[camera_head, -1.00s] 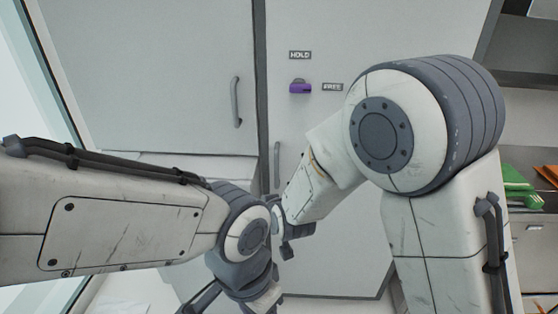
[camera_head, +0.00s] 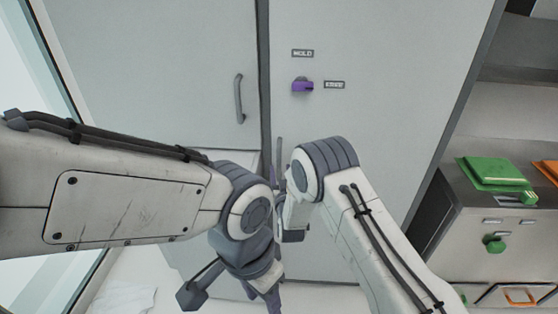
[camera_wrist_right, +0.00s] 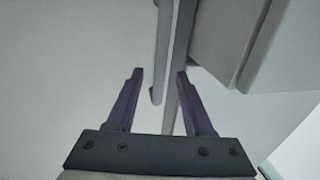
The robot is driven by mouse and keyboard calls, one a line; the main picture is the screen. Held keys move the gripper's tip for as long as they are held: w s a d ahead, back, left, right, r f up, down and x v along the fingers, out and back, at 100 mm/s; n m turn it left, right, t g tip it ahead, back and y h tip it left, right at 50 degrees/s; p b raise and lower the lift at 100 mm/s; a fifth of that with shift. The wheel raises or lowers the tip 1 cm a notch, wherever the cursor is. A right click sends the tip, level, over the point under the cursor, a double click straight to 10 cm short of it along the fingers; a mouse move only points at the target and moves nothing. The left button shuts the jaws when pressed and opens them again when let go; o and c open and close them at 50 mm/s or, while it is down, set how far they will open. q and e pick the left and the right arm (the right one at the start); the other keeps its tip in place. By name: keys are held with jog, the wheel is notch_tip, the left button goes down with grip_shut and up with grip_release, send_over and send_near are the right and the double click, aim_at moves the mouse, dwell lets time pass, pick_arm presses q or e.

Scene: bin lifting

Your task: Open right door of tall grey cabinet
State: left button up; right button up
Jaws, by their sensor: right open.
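The tall grey cabinet's right door (camera_head: 390,70) is shut and fills the middle of the head view. Its vertical handle (camera_head: 279,155) sits beside the centre seam, its lower part hidden by my right arm. A purple latch knob (camera_head: 302,87) is above it, between the HOLD and FREE labels, pointing toward FREE. My right gripper (camera_wrist_right: 158,75) is open in the right wrist view. The handle bar (camera_wrist_right: 166,45) lies between its fingers in the picture; contact cannot be told. My left arm reaches in from the left, and its gripper (camera_head: 268,294) is low and mostly hidden.
The left door (camera_head: 160,70) has its own handle (camera_head: 239,99) and is shut. A window is at far left.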

aim_at(279, 164)
jog(key=shift+w+a+p, duration=0.2)
jog(key=shift+w+a, duration=0.05)
jog(key=shift+w, duration=0.9)
jog(key=shift+w+a+p, duration=0.2)
jog(key=shift+w, duration=0.9)
grip_shut()
